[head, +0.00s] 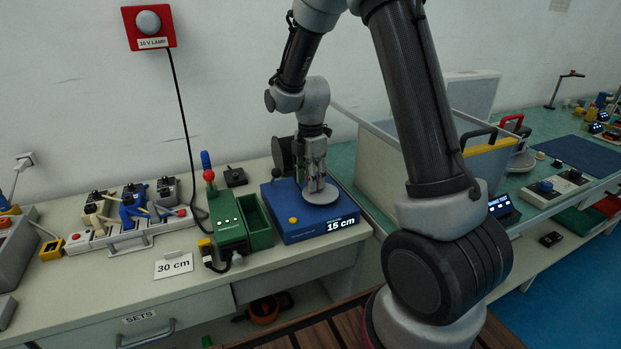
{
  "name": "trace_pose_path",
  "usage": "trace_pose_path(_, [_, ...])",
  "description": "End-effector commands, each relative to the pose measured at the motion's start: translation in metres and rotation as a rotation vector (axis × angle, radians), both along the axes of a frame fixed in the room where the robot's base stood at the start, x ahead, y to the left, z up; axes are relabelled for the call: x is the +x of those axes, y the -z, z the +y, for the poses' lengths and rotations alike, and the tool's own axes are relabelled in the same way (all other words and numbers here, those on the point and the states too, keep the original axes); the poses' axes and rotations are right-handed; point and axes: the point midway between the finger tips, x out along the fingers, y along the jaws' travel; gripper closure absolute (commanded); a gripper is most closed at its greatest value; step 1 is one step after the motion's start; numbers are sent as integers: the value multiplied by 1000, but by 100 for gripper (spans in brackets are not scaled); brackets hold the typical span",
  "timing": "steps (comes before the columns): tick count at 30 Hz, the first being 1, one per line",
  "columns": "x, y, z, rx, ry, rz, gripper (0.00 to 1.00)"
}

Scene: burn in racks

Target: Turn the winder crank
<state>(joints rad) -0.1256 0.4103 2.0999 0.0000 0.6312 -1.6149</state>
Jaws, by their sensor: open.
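No crank handle shows clearly; one may be hidden behind the gripper. A small dark knob (276,173) shows left of the gripper.
Left of the blue box stands a green device (229,222) with a red-ball lever and an open green bin (256,220). A grey crate (371,160) is to the right. My arm hides part of the bench.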

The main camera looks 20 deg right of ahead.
Motion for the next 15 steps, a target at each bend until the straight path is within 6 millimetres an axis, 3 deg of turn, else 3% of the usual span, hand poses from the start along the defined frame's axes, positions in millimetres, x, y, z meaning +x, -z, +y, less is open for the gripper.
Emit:
trace_pose_path(2, [0,0,0,0,0,0,59])
trace_pose_path(9, [0,0,0,0,0,0,100])
trace_pose_path(15, [0,0,0,0,3,0,100])
